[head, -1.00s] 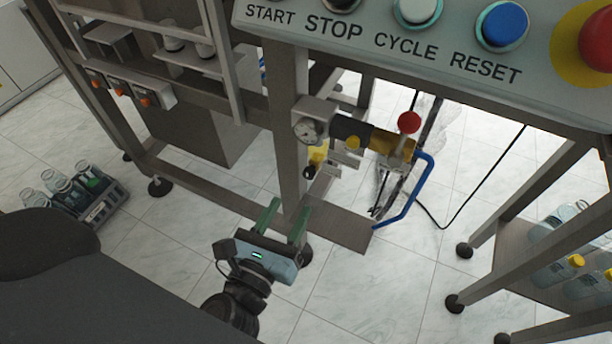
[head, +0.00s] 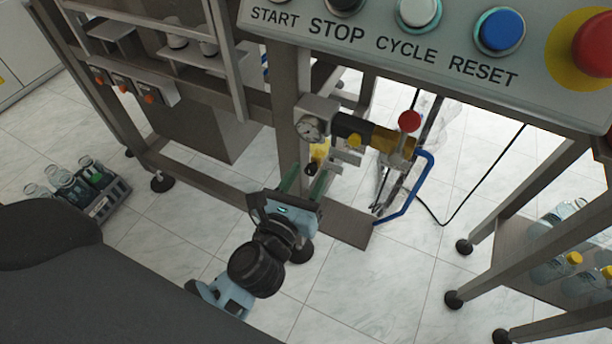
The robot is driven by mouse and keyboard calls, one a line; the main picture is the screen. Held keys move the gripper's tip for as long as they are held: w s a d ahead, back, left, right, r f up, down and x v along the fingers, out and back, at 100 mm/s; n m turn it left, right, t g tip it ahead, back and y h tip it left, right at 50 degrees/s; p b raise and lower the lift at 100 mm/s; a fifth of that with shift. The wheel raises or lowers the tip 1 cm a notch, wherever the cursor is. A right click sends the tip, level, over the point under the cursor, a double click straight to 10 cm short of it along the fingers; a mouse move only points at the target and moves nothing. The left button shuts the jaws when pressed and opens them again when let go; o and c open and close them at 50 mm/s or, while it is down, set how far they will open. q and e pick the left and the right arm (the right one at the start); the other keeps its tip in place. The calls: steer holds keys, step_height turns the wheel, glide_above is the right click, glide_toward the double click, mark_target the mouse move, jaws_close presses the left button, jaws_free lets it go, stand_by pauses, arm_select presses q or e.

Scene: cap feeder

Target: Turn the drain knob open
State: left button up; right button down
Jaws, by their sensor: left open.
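The bowl hangs under the air unit (head: 352,130), which carries a round gauge (head: 311,127). My left gripper (head: 309,176) is open, with its two green fingers pointing up toward the knob. In the picture the knob appears between the fingertips, but I cannot tell whether they are around it or touching it. My right gripper is not in view.
A frame post (head: 287,120) stands just left of the bowl, and a low shelf plate (head: 345,224) lies below. A blue hose (head: 421,188) and a red knob (head: 409,121) are to the right. The button panel (head: 430,55) overhangs the top. A bottle crate (head: 108,205) sits on the floor.

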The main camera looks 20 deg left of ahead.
arm_select(q)
jaws_close()
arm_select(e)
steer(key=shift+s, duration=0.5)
